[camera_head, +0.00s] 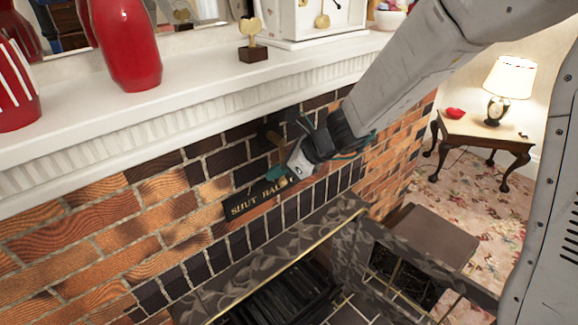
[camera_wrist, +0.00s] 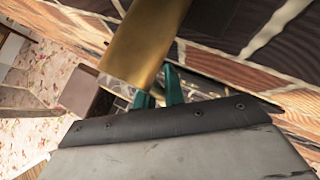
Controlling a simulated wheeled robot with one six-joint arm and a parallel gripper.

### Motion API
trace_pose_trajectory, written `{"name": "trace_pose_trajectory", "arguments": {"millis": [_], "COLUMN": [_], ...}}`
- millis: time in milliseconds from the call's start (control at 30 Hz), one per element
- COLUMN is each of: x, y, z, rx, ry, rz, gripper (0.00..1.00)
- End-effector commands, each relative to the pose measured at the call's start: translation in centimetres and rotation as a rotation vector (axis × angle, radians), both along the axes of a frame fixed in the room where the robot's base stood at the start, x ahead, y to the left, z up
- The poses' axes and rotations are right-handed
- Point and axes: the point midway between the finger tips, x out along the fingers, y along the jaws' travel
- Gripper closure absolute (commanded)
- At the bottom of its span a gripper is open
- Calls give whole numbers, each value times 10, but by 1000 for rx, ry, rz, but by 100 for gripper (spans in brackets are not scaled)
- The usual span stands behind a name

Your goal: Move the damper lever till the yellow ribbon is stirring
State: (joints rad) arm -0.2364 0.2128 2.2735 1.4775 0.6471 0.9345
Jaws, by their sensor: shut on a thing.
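The damper lever is a brass bar in the wrist view (camera_wrist: 148,42), coming from the top edge down to my teal fingers. My gripper (camera_wrist: 160,88) is shut on its lower end. In the head view my gripper (camera_head: 281,173) is at the brick wall, just above the right part of a dark label plate (camera_head: 245,207). The plate reads "SHUT" and "HALF"; my gripper covers the lettering further right. A brown piece of the lever (camera_head: 268,134) shows left of my gripper; the rest is mostly hidden. I see no yellow ribbon in either view.
The white mantel shelf (camera_head: 190,97) runs above my gripper, bearing a red vase (camera_head: 127,45) and a clock (camera_head: 312,18). Below are the hearth's dark stone edge (camera_head: 270,255) and a black grate (camera_head: 285,300). A side table with a lamp (camera_head: 508,78) stands at right.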

Motion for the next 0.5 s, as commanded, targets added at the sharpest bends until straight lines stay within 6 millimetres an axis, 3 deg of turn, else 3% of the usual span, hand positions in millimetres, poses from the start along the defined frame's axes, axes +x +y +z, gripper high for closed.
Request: {"name": "trace_pose_trajectory", "arguments": {"millis": [133,167,500], "x": [-1,-1,-1], "y": [-1,-1,-1], "z": [0,-1,1], "rx": [1,0,1], "ry": [1,2,0], "rz": [0,0,-1], "gripper": [100,81,80]}}
